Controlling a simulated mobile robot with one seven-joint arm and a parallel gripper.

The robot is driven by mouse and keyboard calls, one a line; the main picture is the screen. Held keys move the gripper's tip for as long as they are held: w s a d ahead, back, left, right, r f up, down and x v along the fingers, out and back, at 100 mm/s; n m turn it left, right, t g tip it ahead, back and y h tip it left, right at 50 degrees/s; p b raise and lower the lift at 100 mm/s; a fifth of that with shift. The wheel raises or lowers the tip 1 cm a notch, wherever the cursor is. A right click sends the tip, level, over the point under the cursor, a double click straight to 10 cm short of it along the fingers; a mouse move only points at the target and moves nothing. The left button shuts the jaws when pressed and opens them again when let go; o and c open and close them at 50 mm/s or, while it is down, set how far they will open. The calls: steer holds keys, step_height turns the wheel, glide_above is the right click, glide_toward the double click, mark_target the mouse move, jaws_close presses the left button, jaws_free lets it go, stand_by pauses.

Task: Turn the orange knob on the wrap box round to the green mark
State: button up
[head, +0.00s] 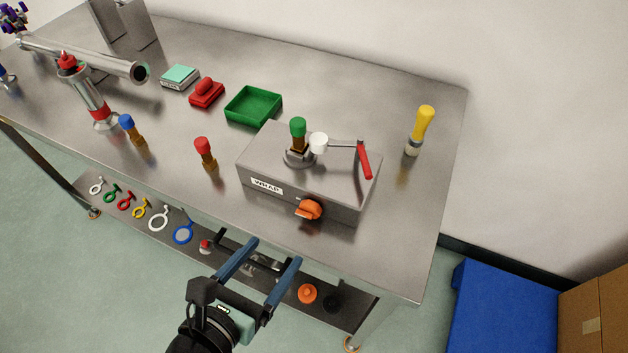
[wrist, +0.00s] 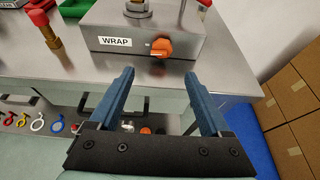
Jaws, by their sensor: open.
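The grey wrap box (head: 265,165) stands near the right front of the steel table, with a white WRAP label on its front. The orange knob (head: 309,209) sits on the box's front face, right of the label; it also shows in the wrist view (wrist: 160,48). I cannot make out a green mark beside the knob. My gripper (head: 268,250) is open and empty, in front of the table's front edge. Its two blue fingers point toward the box; in the wrist view my gripper (wrist: 158,78) has the knob just beyond and between its fingertips.
A green-capped bottle (head: 298,132) and a red-handled lever (head: 363,160) are on top of the box. A red-capped bottle (head: 205,152) stands to its left, a yellow-topped tool (head: 421,130) to its right. A lower shelf (head: 225,262) holds rings and parts. Cardboard boxes (wrist: 295,100) stand right.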

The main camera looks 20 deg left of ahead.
mark_target(307, 215)
steer(key=shift+n, duration=0.4)
steer(key=x, duration=1.2)
steer(key=shift+w+d, duration=0.2)
jaws_close()
